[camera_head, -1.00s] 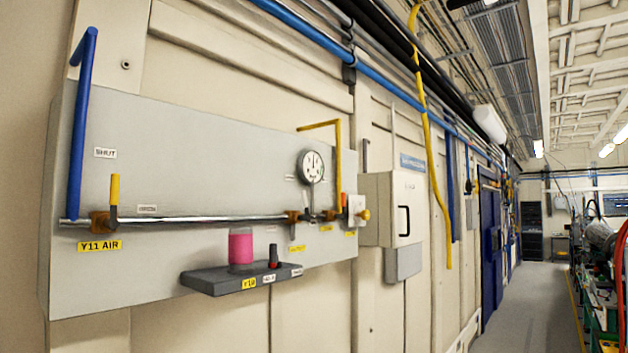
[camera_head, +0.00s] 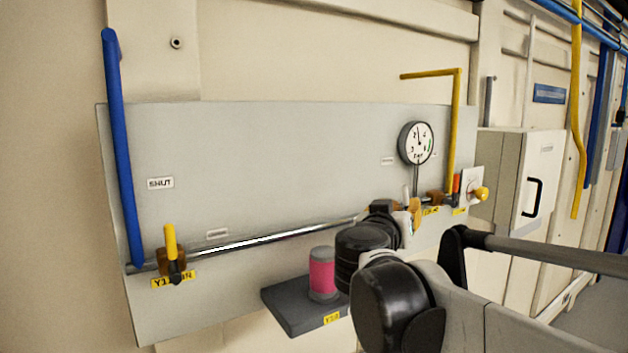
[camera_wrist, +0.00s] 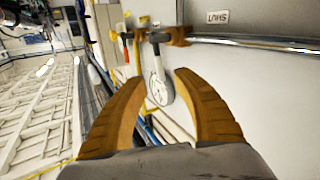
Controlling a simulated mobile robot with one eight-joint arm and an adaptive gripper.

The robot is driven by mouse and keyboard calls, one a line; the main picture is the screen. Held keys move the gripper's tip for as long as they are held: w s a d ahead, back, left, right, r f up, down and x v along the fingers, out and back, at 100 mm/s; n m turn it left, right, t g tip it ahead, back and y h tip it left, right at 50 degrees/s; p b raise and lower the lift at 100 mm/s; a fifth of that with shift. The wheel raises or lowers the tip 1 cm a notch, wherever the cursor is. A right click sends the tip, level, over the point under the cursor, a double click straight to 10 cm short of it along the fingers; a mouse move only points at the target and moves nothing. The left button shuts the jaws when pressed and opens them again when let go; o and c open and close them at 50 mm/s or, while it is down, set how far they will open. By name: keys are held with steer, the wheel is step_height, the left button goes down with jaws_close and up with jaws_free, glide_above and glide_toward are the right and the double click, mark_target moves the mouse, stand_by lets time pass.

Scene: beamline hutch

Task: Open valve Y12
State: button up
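A grey panel (camera_head: 270,140) carries a metal pipe (camera_head: 270,240) with brass valves. The leftmost valve (camera_head: 171,258) has a yellow upright handle and a partly legible yellow Y11 tag. The middle valve, below the round gauge (camera_head: 417,143), is mostly hidden by my arm in the head view.
A dark shelf (camera_head: 288,313) below the pipe holds a pink container (camera_head: 322,274). A blue pipe (camera_head: 122,150) stands at left and a yellow pipe (camera_head: 455,120) at right. A valve with a red-orange handle (camera_head: 456,184) and a pale cabinet (camera_head: 520,185) are farther right.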

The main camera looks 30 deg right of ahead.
mark_target(405, 195)
steer(key=x, duration=0.2)
steer(key=p+x, duration=0.1)
steer(key=x, duration=0.3)
steer(key=shift+w+d+r, duration=0.25)
steer(key=shift+r, duration=0.05)
steer(key=shift+w+d+r, duration=0.15)
steer(key=shift+d, duration=0.05)
steer(key=shift+w+d+f, duration=0.2)
steer(key=shift+w+d, duration=0.15)
steer(key=shift+d, duration=0.1)
steer(key=shift+s+a+r, duration=0.1)
steer(key=shift+s+a, duration=0.05)
jaws_close()
